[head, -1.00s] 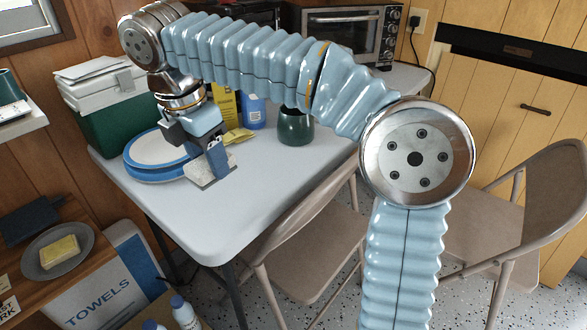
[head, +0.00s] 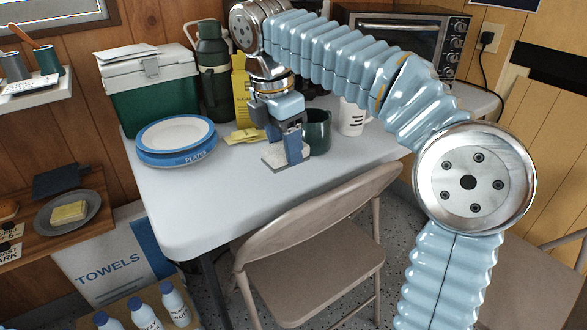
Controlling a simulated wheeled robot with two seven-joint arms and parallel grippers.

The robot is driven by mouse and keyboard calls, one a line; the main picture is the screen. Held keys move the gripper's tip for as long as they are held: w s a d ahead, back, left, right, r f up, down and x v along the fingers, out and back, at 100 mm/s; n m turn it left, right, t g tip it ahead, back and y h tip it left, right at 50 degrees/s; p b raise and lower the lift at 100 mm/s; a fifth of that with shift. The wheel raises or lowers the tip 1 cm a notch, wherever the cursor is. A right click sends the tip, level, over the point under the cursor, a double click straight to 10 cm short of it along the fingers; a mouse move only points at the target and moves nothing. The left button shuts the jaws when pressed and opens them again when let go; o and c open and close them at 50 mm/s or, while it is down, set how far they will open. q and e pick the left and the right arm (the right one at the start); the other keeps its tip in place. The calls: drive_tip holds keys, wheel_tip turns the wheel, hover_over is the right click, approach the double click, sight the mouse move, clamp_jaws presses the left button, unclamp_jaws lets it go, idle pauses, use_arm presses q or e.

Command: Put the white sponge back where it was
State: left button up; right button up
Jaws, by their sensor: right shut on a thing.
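My right gripper (head: 288,148) points down over the white table (head: 240,205) and is shut on the white sponge (head: 271,155). The sponge is a pale, speckled flat block, partly hidden by the fingers. It is at or just above the tabletop; I cannot tell whether it touches. It is right of the blue-rimmed plates (head: 175,135) and in front of the dark green mug (head: 318,133). My left gripper is not in view.
Behind the gripper are a yellow packet (head: 243,136), a yellow box (head: 241,85) and a white mug (head: 351,117). A green cooler (head: 150,98), a dark flask (head: 213,65) and a toaster oven (head: 400,45) stand further back. A folding chair (head: 320,225) is at the table's front. The front tabletop is clear.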

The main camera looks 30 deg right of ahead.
sight(295, 181)
drive_tip(key=d+f, duration=0.1)
drive_tip(key=w+f, duration=0.1)
drive_tip(key=shift+d+f, duration=0.3)
drive_tip(key=shift+d, duration=0.05)
drive_tip(key=f, duration=0.1)
drive_tip(key=f+b, duration=0.1)
drive_tip(key=w+d+f, duration=0.1)
drive_tip(key=f, duration=0.1)
drive_tip(key=shift+f, duration=0.3)
drive_tip(key=shift+f, duration=0.1)
drive_tip(key=o, duration=0.9)
drive_tip(key=shift+o, duration=0.2)
drive_tip(key=r+p, duration=0.1)
drive_tip(key=r, duration=0.3)
drive_tip(key=a+r+p, duration=0.1)
drive_tip(key=r, duration=0.3)
drive_tip(key=r+p, duration=0.1)
drive_tip(key=r, duration=0.3)
drive_tip(key=shift+s+a, duration=0.1)
drive_tip(key=shift+a, duration=0.25)
